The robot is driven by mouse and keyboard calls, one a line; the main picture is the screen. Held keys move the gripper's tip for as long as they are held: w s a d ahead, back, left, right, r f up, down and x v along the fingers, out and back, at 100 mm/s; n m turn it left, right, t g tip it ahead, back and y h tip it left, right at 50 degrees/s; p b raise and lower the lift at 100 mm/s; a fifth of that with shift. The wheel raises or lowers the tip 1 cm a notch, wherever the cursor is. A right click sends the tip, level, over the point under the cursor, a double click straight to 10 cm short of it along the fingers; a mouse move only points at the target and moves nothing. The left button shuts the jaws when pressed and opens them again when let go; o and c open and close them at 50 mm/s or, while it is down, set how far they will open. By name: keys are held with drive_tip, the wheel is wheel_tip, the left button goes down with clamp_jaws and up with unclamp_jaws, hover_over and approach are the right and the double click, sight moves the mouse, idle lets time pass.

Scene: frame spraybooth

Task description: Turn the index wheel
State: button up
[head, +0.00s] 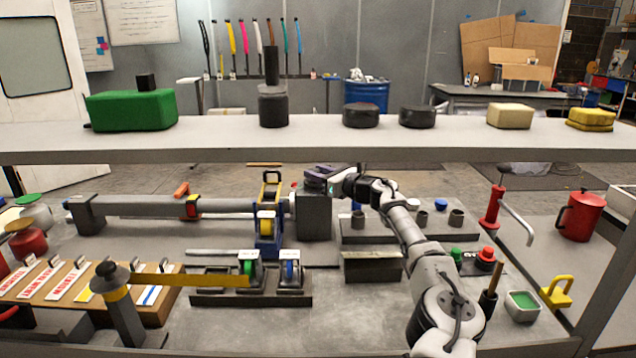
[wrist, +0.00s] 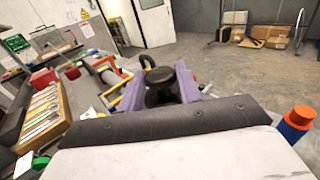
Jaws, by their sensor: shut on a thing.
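A dark block (head: 314,216) stands at the right end of a long grey rail. My gripper (head: 319,176) is over the top of this block. In the wrist view my gripper's purple fingers (wrist: 160,92) are shut on the two sides of a dark round part with a knob (wrist: 163,78). I take this part to be the index wheel. In the head view the fingers and arm hide most of it, so I cannot tell its turn angle.
A long shelf (head: 400,135) crosses above the bench. Left of the block stand a blue and yellow clamp (head: 268,232) and the grey rail (head: 140,206). Small pots stand on a plate to the right. A red-handled crank (head: 492,207) is farther right.

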drive_tip(key=shift+n+g+y+b, duration=0.3)
drive_tip(key=shift+b, duration=0.2)
drive_tip(key=o, duration=0.9)
drive_tip(key=shift+o, duration=0.2)
drive_tip(key=shift+d, duration=0.1)
drive_tip(key=b+v, duration=0.4)
drive_tip(key=v, duration=0.9)
drive_tip(key=shift+d, duration=0.25)
drive_tip(key=shift+s+r, duration=0.1)
drive_tip(key=shift+s, duration=0.05)
